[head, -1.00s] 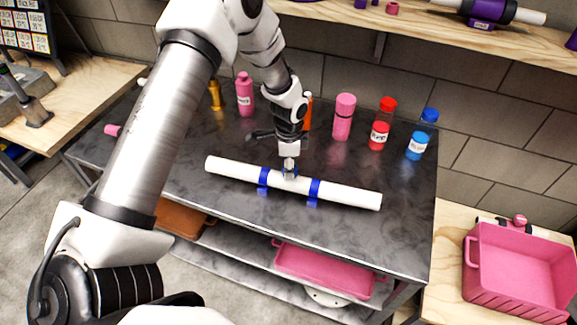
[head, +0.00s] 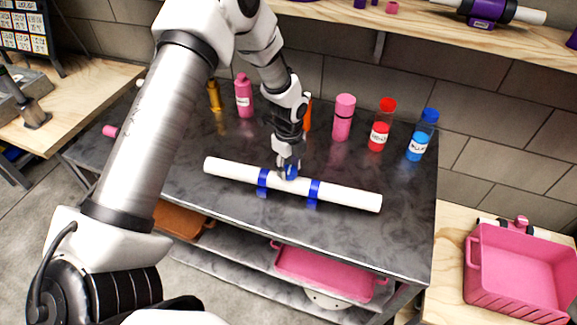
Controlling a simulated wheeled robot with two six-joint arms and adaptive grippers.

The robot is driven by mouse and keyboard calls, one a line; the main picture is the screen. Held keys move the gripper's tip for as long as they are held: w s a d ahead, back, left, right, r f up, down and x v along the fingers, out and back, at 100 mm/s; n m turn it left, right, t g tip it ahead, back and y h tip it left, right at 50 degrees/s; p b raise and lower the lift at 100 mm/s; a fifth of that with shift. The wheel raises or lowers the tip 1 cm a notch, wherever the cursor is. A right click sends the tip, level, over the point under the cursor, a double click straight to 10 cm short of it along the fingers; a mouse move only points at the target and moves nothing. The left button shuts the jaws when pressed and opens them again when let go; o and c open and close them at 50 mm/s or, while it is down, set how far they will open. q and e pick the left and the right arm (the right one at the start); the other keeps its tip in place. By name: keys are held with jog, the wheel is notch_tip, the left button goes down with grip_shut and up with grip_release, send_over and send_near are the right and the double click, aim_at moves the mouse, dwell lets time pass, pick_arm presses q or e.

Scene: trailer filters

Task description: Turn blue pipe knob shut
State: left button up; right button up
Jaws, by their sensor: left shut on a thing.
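A white pipe (head: 345,199) lies across the dark marbled table, held by two blue brackets (head: 313,191). A small blue knob (head: 291,172) sits at the top of the pipe between the brackets. My left gripper (head: 288,168) reaches down from above and is shut on the blue knob, its fingers partly hiding it. The exact turn angle of the knob is too small to tell. My right gripper is not in view.
Behind the pipe stand a pink bottle (head: 243,95), a pink cylinder (head: 343,117), a red bottle (head: 381,125) and a blue bottle (head: 422,134). A pink bin (head: 519,290) stands at the right. The table's front right is clear.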

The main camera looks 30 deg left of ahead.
aim_at(289, 169)
pick_arm(q)
jog(key=shift+s+f+m, duration=0.15)
jog(key=shift+m, duration=0.35)
jog(key=o, duration=1.1)
jog(key=shift+o, duration=0.2)
jog(key=shift+r, duration=0.2)
notch_tip(289, 169, up, 12)
jog(key=shift+f, duration=0.15)
